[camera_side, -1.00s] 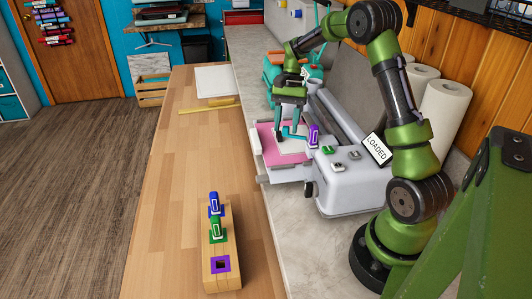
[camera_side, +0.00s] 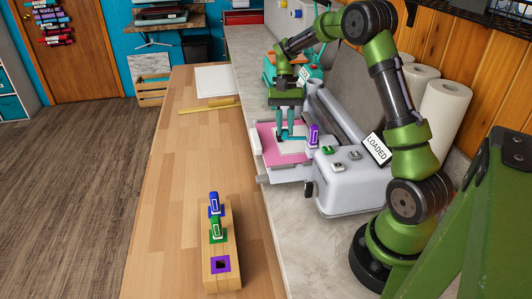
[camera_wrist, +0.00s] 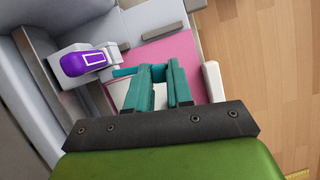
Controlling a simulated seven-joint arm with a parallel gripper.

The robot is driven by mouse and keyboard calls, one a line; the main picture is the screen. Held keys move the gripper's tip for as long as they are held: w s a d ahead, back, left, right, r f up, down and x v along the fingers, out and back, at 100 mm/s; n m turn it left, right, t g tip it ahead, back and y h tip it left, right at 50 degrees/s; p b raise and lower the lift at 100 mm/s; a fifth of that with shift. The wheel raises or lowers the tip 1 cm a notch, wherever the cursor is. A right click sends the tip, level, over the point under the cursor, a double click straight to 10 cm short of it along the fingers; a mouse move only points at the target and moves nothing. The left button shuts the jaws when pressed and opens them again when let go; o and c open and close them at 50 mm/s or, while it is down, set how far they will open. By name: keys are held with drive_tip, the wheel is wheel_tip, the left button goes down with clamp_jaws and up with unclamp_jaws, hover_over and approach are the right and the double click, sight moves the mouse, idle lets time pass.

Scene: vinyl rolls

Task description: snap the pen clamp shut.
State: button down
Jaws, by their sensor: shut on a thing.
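The purple pen (camera_side: 314,134) stands in the holder on the front of the white cutting machine (camera_side: 362,182); its top shows in the wrist view (camera_wrist: 86,62). A teal clamp lever (camera_wrist: 128,71) sticks out sideways from the grey holder beside the pen, toward my fingers. My gripper (camera_wrist: 166,75) has teal fingers, seen low over the pink sheet in the side view (camera_side: 290,132). The fingers are shut on the end of the lever, which they partly hide. Finger and lever colours match, so the exact contact is hard to see.
A wooden pen block (camera_side: 221,268) holds a blue pen (camera_side: 214,203), a green pen (camera_side: 216,228) and an empty purple-rimmed slot. A pink sheet (camera_side: 264,136) lies under my fingers. A "LOADED" sign (camera_side: 375,148) stands on the machine. The wooden counter at left is mostly clear.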

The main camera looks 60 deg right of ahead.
drive_tip(key=s+a+n+h, duration=0.1)
drive_tip(key=n, duration=0.3)
drive_tip(key=s+a+n+g+h, duration=0.1)
drive_tip(key=s+n, duration=0.1)
drive_tip(key=n, duration=0.2)
drive_tip(key=s+a+n+h, duration=0.1)
drive_tip(key=n+h, duration=0.1)
drive_tip(key=n, duration=0.2)
drive_tip(key=shift+s+a+g, duration=0.3)
drive_tip(key=shift+s, duration=0.05)
drive_tip(key=shift+s+d+n+h, duration=0.1)
drive_tip(key=shift+s+n+h, duration=0.45)
drive_tip(key=shift+n, duration=0.65)
drive_tip(key=shift+s+d+n+h, duration=0.1)
drive_tip(key=shift+s+n+h, duration=0.45)
drive_tip(key=shift+n, duration=0.65)
drive_tip(key=shift+s, duration=0.1)
drive_tip(key=c, duration=1)
unclamp_jaws()
drive_tip(key=shift+r, duration=0.15)
drive_tip(key=v, duration=1.6)
drive_tip(key=shift+s+r, duration=0.15)
drive_tip(key=shift+r, duration=0.3)
